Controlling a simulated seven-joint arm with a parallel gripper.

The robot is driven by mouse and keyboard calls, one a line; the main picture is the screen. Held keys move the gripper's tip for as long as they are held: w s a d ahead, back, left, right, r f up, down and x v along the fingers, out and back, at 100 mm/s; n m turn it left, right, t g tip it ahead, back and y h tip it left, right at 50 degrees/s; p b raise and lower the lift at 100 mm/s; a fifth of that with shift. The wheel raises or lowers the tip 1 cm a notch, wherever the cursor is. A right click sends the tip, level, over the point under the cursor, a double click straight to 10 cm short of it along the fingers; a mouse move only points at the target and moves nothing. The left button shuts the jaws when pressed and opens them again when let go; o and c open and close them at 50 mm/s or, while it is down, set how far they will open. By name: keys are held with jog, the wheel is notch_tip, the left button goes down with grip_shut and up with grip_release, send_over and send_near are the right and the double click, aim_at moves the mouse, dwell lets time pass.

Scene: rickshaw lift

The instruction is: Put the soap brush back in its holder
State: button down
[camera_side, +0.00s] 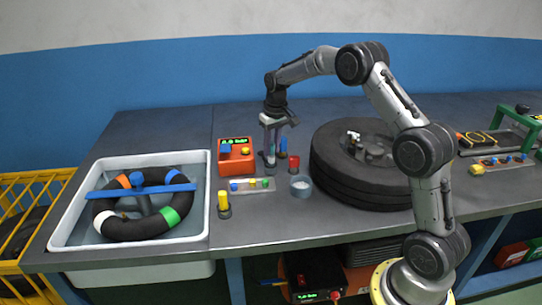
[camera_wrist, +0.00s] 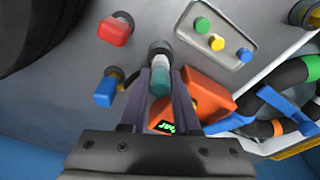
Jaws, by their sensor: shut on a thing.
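My gripper (camera_side: 270,150) points down at the bench beside the orange box. In the wrist view its fingers (camera_wrist: 160,88) are closed around a teal-handled piece (camera_wrist: 161,80), which seems to be the soap brush. A dark grey round cup or collar (camera_wrist: 159,48) shows just beyond the handle, in line with it. I cannot tell whether the piece is seated in it or apart from it. In the side view the fingers mostly hide the piece, low over the bench. A small grey pot (camera_side: 300,187) with pale contents stands to the right.
Blue (camera_wrist: 105,93) and red (camera_wrist: 114,31) handled pieces stand close by in dark cups. A yellow one (camera_side: 223,202) stands nearer the front. The orange box (camera_side: 236,160) and button tray (camera_side: 250,186) are beside my gripper. A large tyre (camera_side: 335,175) is right, a basin (camera_side: 72,225) left.

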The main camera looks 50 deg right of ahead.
aim_at(271, 155)
jog(key=shift+w+d+f, duration=0.1)
jog(key=shift+w+f, duration=0.15)
jog(key=shift+f, duration=1.55)
jog(key=shift+f, duration=0.15)
jog(key=c, duration=0.6)
grip_release()
jog(key=shift+c, duration=0.2)
